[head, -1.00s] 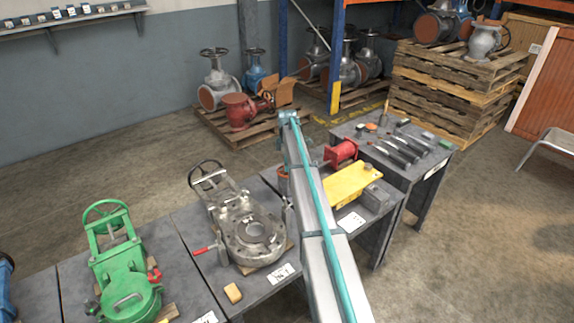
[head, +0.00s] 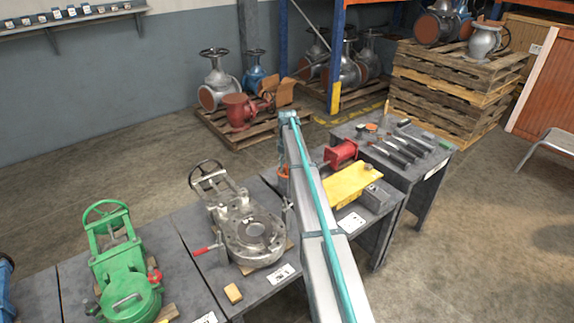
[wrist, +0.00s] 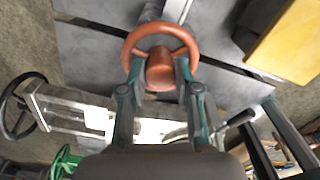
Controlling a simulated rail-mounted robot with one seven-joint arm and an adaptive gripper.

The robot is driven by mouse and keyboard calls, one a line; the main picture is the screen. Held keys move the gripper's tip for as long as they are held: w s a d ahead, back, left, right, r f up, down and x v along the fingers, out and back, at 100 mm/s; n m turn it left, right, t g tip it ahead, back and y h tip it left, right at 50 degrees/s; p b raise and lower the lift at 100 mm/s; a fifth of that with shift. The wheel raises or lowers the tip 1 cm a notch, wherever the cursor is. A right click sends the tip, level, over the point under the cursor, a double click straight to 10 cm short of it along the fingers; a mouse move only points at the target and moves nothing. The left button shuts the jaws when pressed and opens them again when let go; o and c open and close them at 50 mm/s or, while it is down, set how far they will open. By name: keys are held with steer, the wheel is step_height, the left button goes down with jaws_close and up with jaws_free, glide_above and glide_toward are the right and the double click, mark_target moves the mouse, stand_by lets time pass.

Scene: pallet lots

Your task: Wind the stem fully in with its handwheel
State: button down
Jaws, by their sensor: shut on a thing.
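The orange-brown handwheel (wrist: 160,28) is in the upper middle of the wrist view, seen from above, with a round hub and spokes. My gripper (wrist: 160,72) is shut on the hub, one finger on each side and inside the rim. In the head view only a small orange part of the handwheel (head: 283,172) shows at the left edge of my arm. My arm hides the gripper and most of the valve there. The stem cannot be made out in either view.
A silver valve body (head: 252,235) with a black handwheel lies just left of my arm. A green valve (head: 122,265) is further left. A yellow plate (head: 350,183) and a red cylinder (head: 341,154) are close on the right. Tools lie on the far table (head: 437,160).

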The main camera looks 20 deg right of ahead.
steer(key=shift+n, duration=0.8)
steer(key=c, duration=0.8)
jaws_free()
step_height(320, 180, up, 12)
steer(key=shift+r, duration=0.1)
